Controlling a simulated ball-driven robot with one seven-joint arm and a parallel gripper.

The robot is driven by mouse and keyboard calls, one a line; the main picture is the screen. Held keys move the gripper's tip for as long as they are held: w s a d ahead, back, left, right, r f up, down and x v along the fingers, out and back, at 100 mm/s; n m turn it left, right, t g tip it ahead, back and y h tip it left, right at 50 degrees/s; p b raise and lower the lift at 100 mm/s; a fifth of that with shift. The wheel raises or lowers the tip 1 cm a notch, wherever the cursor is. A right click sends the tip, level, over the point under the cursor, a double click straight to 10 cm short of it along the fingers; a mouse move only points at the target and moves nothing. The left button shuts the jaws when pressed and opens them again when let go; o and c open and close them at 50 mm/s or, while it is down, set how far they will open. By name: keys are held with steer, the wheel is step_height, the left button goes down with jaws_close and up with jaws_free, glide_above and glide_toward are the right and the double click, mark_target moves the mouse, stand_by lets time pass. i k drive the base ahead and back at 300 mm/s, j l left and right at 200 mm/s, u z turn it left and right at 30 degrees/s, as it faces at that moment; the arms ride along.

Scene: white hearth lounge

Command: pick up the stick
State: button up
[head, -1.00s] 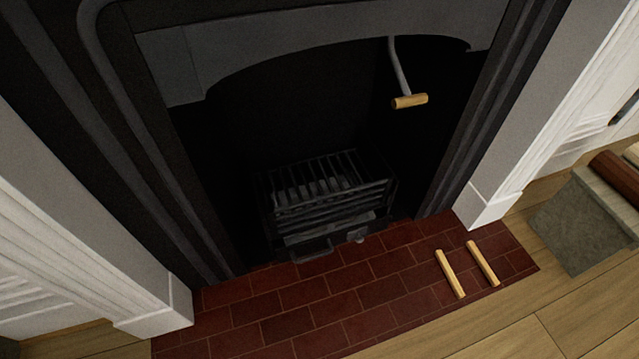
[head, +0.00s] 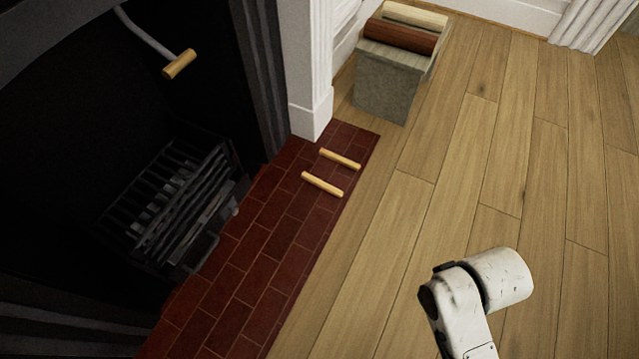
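Two short pale wooden sticks lie side by side on the red brick hearth (head: 262,238), near its far right end. One stick (head: 322,184) is nearer to me, and the other stick (head: 340,159) is a little farther off. They are apart and roughly parallel. Part of my white arm shows at the bottom right, over the wooden floor and well away from the sticks. My gripper is outside the picture.
A black fireplace grate (head: 175,205) stands left of the hearth. A wooden handle on a metal rod (head: 180,64) hangs above it. A grey box (head: 390,82) with rolled items stands beyond the sticks. The wooden floor (head: 480,170) on the right is clear.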

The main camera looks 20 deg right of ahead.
mark_target(321, 184)
steer(key=i+l+u, duration=0.15)
steer(key=i+l, duration=0.2)
steer(key=i, duration=0.25)
steer(key=i+l+u, duration=0.15)
steer(key=i+l, duration=0.25)
steer(key=i, duration=0.2)
